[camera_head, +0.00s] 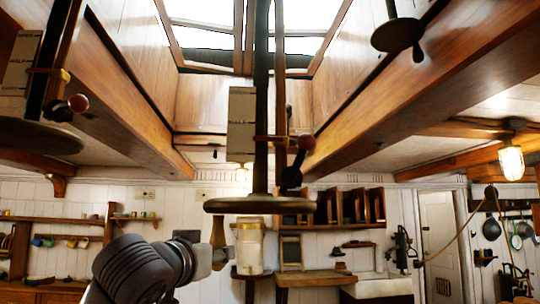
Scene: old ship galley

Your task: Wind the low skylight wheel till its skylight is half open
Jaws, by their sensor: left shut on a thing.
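The lowest wheel, a flat grey-brown disc (260,205), hangs in the middle on a dark vertical rod. A wooden handle (219,231) hangs below its left rim. My left gripper (219,257) comes from the lower left and is shut on the lower end of this handle. Above the disc are a pale scale plate (241,122), a brass pointer (271,139) and a lever with a dark red knob (306,142). The skylight (203,41) shows bright panes in dark frames overhead. I cannot tell how far it is open. My right gripper is out of view.
Another wheel (38,136) with a scale and red knob hangs at the left. A third disc (397,35) hangs higher at the right. Wooden beams (400,95) run overhead. A pale jar-like thing (250,246) shows just right of my left gripper. Shelves (333,207) line the back wall.

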